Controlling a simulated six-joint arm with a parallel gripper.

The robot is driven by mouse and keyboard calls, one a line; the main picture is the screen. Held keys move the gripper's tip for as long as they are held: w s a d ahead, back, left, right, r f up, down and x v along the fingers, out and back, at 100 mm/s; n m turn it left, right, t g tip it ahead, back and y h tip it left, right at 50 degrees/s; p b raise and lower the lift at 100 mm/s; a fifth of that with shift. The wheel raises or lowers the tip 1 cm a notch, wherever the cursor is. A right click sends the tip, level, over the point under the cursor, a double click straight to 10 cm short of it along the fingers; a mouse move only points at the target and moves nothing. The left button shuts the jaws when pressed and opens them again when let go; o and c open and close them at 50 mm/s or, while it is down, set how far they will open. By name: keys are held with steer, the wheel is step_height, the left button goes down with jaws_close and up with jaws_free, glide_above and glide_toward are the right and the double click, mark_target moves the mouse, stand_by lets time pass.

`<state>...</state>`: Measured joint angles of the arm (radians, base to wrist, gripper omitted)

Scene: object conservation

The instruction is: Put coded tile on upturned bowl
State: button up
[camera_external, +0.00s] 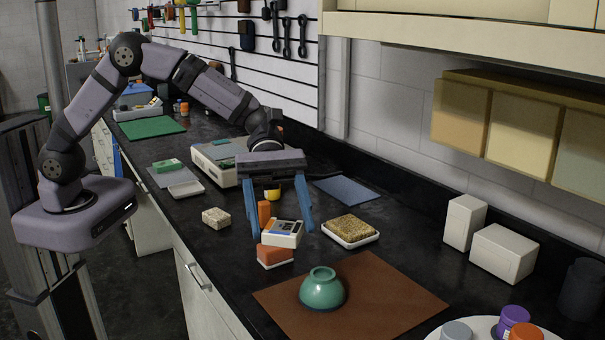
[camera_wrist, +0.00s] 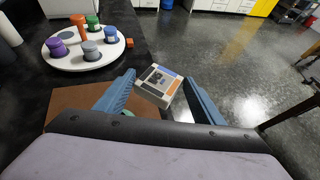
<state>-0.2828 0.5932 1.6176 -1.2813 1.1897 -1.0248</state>
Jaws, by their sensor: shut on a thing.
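The coded tile (camera_external: 283,234), a pale block with a coloured patterned face, sits between the blue fingers of my gripper (camera_external: 282,228). It also shows between the fingertips in the wrist view (camera_wrist: 159,86), somewhat tilted there. My gripper is shut on it, pointing down over the counter. The green upturned bowl (camera_external: 322,288) rests with its foot ring up on a brown mat (camera_external: 394,287), nearer the camera and right of the tile. In the wrist view the bowl is almost wholly hidden behind my gripper.
An orange-and-white block (camera_external: 274,256) lies just in front of the tile, and an orange cylinder (camera_external: 264,212) stands behind it. A brown sponge on a white dish (camera_external: 350,232) is to the right. A white round tray (camera_wrist: 84,55) holds several coloured containers. The mat around the bowl is clear.

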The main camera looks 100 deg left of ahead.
mark_target(317, 269)
steer(key=w+a+n+t+y, duration=0.3)
steer(key=w+a+n+t, duration=0.1)
steer(key=w, duration=0.1)
steer(key=shift+w+a+r+n, duration=0.3)
steer(key=shift+r+n, duration=0.1)
steer(key=shift+f+p, duration=0.8)
steer(key=shift+f, duration=4.25)
steer(key=shift+f+b, duration=0.25)
steer(key=shift+b, duration=0.1)
steer(key=o, duration=1.2)
steer(key=shift+c, duration=0.2)
steer(key=shift+r, duration=0.1)
